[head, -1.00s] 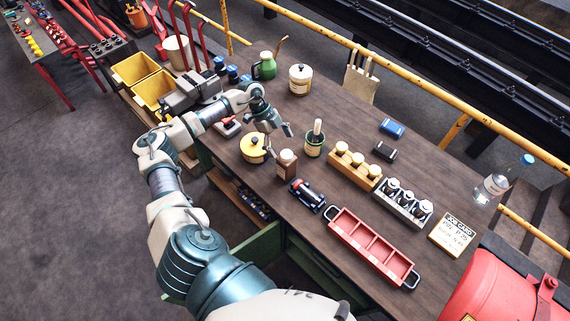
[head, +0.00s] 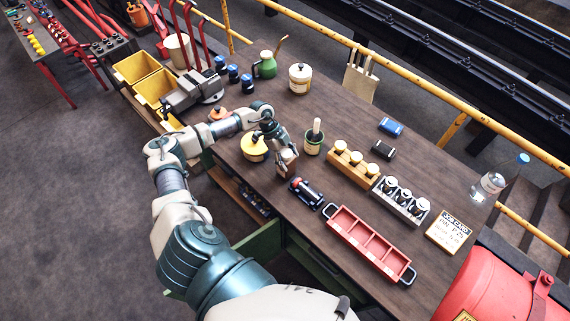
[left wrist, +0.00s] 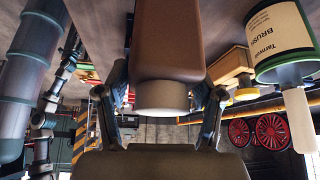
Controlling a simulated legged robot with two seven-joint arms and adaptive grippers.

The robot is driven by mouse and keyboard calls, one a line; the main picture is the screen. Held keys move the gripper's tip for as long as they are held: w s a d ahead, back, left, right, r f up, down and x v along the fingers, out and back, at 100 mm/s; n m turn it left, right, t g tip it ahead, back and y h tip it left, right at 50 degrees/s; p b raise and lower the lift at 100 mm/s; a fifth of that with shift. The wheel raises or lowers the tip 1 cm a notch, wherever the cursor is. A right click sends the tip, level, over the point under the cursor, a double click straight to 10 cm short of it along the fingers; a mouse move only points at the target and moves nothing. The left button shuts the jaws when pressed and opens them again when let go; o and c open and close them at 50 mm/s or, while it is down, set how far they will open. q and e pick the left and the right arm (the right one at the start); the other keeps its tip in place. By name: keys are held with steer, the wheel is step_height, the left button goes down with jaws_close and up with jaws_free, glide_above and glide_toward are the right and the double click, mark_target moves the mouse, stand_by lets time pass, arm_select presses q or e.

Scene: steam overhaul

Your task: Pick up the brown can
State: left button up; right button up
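The brown can (head: 287,163) with its pale cap stands on the dark workbench, partly hidden by my left gripper (head: 286,148) in the head view. In the left wrist view the can (left wrist: 168,40) fills the upper middle, cap pointing down in the picture. The left gripper's fingers (left wrist: 164,95) stand on either side of it and look open, with narrow gaps beside the can. The far side of the can is hidden. My right gripper is in neither view.
A yellow-lidded pot (head: 254,148) stands close left of the can, and the brush pot (head: 313,143) close right. A wooden rack (head: 352,168) and a red tray (head: 368,243) stand farther right.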

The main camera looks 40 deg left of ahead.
arm_select(q)
steer(key=shift+d, duration=0.3)
steer(key=c, duration=0.8)
steer(key=shift+r, duration=0.1)
jaws_close()
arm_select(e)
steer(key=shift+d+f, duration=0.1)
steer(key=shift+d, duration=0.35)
